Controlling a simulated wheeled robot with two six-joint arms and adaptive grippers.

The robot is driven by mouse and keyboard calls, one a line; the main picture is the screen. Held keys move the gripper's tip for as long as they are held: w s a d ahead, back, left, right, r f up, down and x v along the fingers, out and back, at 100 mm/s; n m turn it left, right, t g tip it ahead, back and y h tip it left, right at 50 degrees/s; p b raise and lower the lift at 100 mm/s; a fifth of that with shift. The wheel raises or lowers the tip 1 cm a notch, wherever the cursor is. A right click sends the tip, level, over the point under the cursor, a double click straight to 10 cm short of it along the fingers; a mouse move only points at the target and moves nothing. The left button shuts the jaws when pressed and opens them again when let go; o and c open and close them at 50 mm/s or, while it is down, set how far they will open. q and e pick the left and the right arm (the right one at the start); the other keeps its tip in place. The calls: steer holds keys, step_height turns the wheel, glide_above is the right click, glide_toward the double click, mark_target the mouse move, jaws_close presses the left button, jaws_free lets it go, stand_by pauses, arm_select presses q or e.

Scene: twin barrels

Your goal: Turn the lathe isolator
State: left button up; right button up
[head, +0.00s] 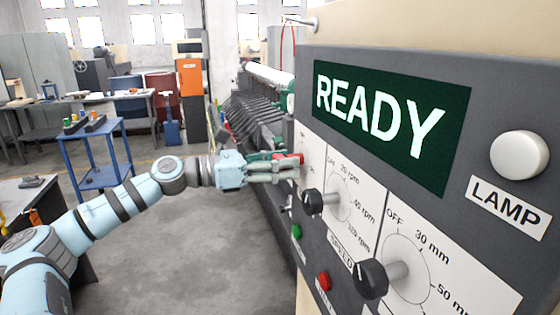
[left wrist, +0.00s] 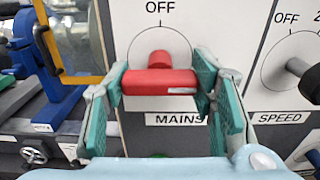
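The lathe isolator is a red handle (left wrist: 160,82) on a white plate marked OFF above and MAINS below. Its bar lies level, across the line up to OFF. My left gripper (left wrist: 162,80) has one green-padded finger at each end of the bar, and both pads appear to touch it. In the head view, my left gripper (head: 274,169) reaches the panel's left edge from the left. There only a little of the red handle (head: 299,158) shows past the fingers. My right gripper is not in view.
The control panel (head: 455,65) has a READY display (head: 385,115), a LAMP button (head: 519,155), a speed knob (head: 312,202) and another black knob (head: 371,279). The speed knob is close right of the isolator. A blue trolley (head: 97,178) stands left over open floor.

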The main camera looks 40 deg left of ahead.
arm_select(q)
steer(key=shift+c, duration=0.8)
